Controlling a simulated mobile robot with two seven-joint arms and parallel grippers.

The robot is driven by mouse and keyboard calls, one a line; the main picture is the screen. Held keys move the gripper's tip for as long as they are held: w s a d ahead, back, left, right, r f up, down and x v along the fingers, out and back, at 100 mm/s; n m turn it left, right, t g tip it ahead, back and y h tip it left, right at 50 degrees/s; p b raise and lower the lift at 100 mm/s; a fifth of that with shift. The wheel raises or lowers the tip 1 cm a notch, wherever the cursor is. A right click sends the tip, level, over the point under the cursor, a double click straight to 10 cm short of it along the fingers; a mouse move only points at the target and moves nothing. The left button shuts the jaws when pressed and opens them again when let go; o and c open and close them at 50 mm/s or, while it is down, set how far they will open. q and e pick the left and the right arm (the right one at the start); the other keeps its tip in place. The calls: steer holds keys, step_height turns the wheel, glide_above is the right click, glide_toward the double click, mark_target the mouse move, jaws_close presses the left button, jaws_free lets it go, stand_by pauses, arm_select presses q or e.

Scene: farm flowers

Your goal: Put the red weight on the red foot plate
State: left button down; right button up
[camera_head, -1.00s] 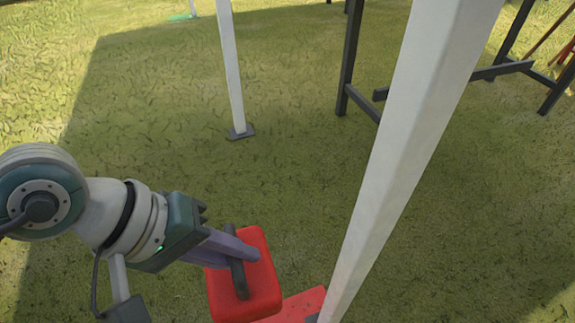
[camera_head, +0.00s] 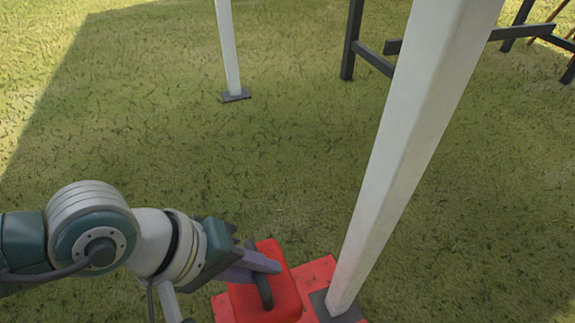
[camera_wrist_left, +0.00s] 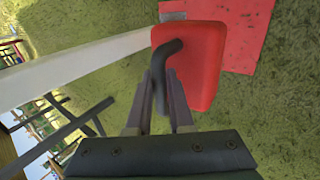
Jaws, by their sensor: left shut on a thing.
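The red weight (camera_head: 285,292) is a red block with a dark handle (camera_head: 264,291). My left gripper (camera_head: 268,264) is shut on that handle, and the left wrist view also shows the weight (camera_wrist_left: 204,62) at the fingertips (camera_wrist_left: 163,82). The red foot plate (camera_head: 318,271) lies on the grass around the foot of a white post. It also shows in the left wrist view (camera_wrist_left: 246,38). The weight overlaps the plate in both views and hides part of it. I cannot tell whether they touch. My right gripper is not in view.
The white post (camera_head: 404,140) rises from a grey base on the plate, just right of the weight. Another white post (camera_head: 229,48) stands farther back on a dark base. A dark frame (camera_head: 350,40) stands at the back right. Open grass lies between.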

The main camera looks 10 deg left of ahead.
arm_select(q)
step_height(320, 180, down, 20)
steer(key=b, duration=1.6)
steer(key=shift+w+f, duration=0.1)
steer(key=shift+w, duration=0.05)
steer(key=c, duration=1.1)
jaws_free()
steer(key=shift+f, duration=0.1)
steer(key=shift+c, duration=0.2)
steer(key=o, duration=0.3)
steer(key=shift+o, duration=0.2)
